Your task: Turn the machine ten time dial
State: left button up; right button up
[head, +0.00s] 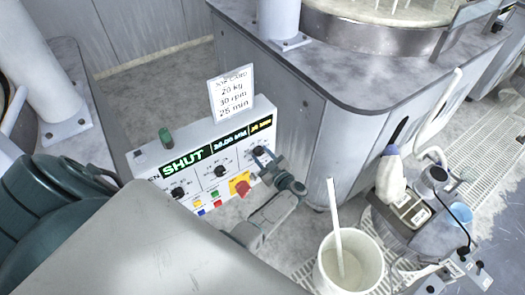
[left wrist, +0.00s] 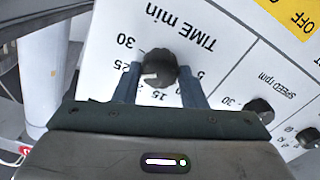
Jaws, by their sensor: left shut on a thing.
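The time dial (left wrist: 157,66) is a round black knob with a white mark, on a white panel lettered TIME min. My right gripper is not in view.
A card (head: 231,93) above the box reads 20 kg, 30 rpm, 25 min. A red button (head: 242,188) on yellow sits close to my left gripper. The speed dial (head: 219,171) is left of it. A white bucket (head: 347,262) with a stick stands at the lower right.

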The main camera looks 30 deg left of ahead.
pick_arm(q)
jog(key=shift+f+m, duration=0.1)
jog(key=shift+m, duration=0.2)
jog(key=o, duration=1)
jog(key=shift+d, duration=0.1)
jog(key=p+v, duration=0.1)
jog(key=v, duration=0.9)
jog(key=shift+s+d, duration=0.15)
jog(key=shift+d, duration=0.1)
